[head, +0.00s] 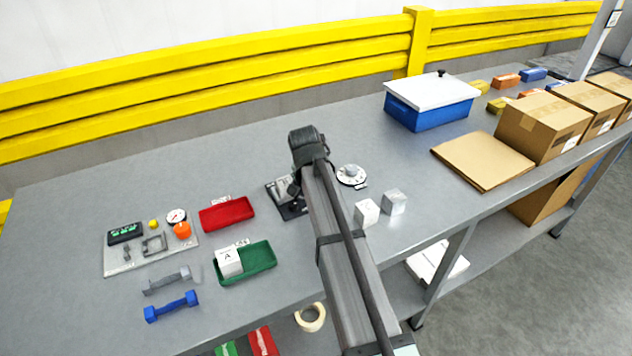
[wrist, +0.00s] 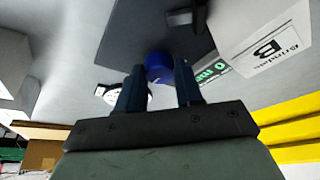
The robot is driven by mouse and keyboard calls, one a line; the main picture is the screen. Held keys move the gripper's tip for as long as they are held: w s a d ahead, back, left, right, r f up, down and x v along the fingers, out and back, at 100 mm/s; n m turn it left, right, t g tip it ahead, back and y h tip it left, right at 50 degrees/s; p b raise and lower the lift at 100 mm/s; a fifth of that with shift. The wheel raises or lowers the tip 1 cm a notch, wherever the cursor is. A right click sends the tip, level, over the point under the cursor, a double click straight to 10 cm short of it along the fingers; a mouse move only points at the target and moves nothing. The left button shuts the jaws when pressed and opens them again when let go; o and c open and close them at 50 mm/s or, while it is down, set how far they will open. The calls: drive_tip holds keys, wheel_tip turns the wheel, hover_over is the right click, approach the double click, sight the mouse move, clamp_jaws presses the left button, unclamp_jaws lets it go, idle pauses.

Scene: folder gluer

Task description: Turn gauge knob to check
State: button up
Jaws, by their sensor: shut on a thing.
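The gauge station (head: 283,190) stands mid-table in the head view, partly hidden by my arm. In the wrist view, a blue knob (wrist: 158,66) sits by a dark plate (wrist: 135,35) between the two fingers of my gripper (wrist: 160,76). My gripper is shut on the knob. A green readout (wrist: 212,70) shows beside the right finger, only partly legible. A light block labelled B (wrist: 262,35) is to the right of the knob. The fingertips and knob are not clear in the head view.
A white dial (head: 351,176) and two pale cubes (head: 367,212) (head: 394,202) lie right of my arm. A red tray (head: 227,214) and a green tray (head: 262,261) holding a block A (head: 228,262) are left. A blue box (head: 430,108) stands behind.

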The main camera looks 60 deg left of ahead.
drive_tip(key=o, duration=1)
drive_tip(key=v, duration=1.4)
drive_tip(key=shift+w, duration=0.1)
drive_tip(key=shift+f, duration=0.1)
